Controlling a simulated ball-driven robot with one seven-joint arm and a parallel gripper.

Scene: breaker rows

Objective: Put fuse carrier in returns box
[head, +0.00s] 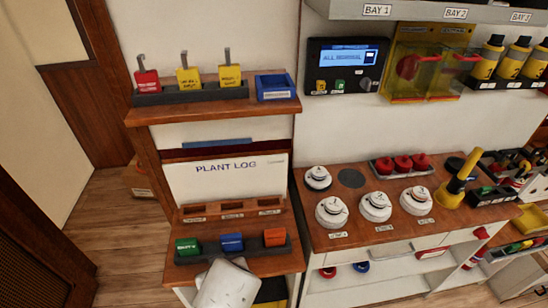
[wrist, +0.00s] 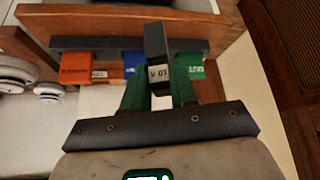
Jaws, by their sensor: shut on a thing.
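In the wrist view my gripper (wrist: 158,88) has its green fingers shut on a dark grey block with a white label, the fuse carrier (wrist: 156,45). The carrier stands out past the fingertips, in front of the rack of coloured blocks. In the head view my white wrist part shows at the bottom, and the carrier and fingers are hidden. No box carries a readable returns label. A small blue open box (head: 275,88) sits on the top left shelf, and a yellow bin (head: 530,220) stands at the far right.
A dark rack (wrist: 225,46) holds green (head: 188,246), blue (head: 231,242) and orange (head: 275,237) blocks on the lower shelf. Red and yellow padlocks (head: 188,77) stand beside the blue box. White round detectors (head: 375,207) sit on the right counter.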

